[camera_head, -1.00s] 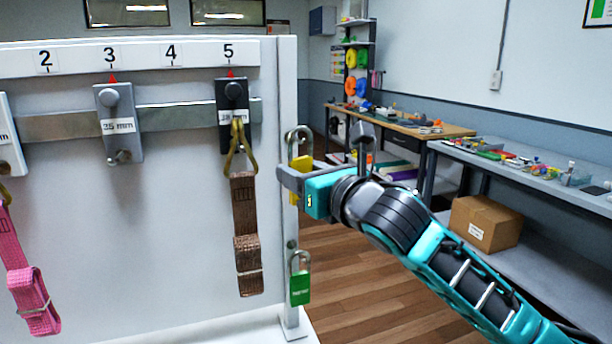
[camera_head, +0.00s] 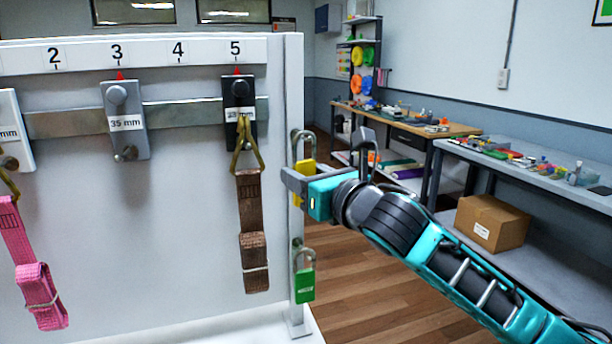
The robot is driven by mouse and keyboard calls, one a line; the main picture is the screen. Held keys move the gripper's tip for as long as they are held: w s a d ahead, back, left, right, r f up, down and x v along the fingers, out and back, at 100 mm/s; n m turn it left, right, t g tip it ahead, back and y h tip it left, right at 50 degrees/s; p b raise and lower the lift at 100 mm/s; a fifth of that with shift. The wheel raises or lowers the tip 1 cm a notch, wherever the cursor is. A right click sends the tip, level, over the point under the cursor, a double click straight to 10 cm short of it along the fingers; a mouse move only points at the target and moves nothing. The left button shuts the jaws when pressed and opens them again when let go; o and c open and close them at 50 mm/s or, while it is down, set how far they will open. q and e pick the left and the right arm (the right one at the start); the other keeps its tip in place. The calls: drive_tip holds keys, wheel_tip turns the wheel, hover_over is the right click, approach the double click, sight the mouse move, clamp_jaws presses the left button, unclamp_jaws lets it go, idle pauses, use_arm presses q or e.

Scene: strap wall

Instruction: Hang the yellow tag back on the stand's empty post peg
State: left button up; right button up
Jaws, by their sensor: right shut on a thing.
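The yellow tag (camera_head: 308,167) is padlock-shaped, with a grey shackle on top. It is upright in front of the white post (camera_head: 294,90) at the stand's right edge. A green tag (camera_head: 304,286) of the same shape hangs lower on the post, by a small round peg (camera_head: 297,243). I cannot make out the empty peg behind the yellow tag and gripper, nor whether the shackle touches the post. My left gripper is not in view.
A brown strap (camera_head: 252,235) hangs from the black holder (camera_head: 238,97) under 5, close left of my right gripper. A pink strap (camera_head: 37,285) hangs further left. The grey holder (camera_head: 125,120) under 3 has no strap. Benches and a cardboard box (camera_head: 491,222) stand behind right.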

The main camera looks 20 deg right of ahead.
drive_tip(key=o, duration=1.4)
drive_tip(key=shift+s, duration=0.1)
drive_tip(key=b+v, duration=0.2)
drive_tip(key=v, duration=1.1)
drive_tip(key=s+f+m+g+h, duration=0.2)
drive_tip(key=s+f+m+g, duration=0.1)
drive_tip(key=f+m, duration=0.8)
drive_tip(key=s+f+m+g+h, duration=0.2)
drive_tip(key=s+f+m+g, duration=0.1)
drive_tip(key=f+m, duration=0.85)
drive_tip(key=s+f+m+g+h, duration=0.1)
drive_tip(key=s+f+m+g, duration=0.7)
drive_tip(key=s+f+m, duration=0.65)
drive_tip(key=w+a+f+t+y, duration=0.1)
drive_tip(key=w+a+f+t, duration=0.1)
drive_tip(key=w+f+t, duration=0.4)
drive_tip(key=shift+w+f+t+y, duration=0.4)
drive_tip(key=shift+f+t, duration=0.25)
drive_tip(key=shift+t, duration=0.15)
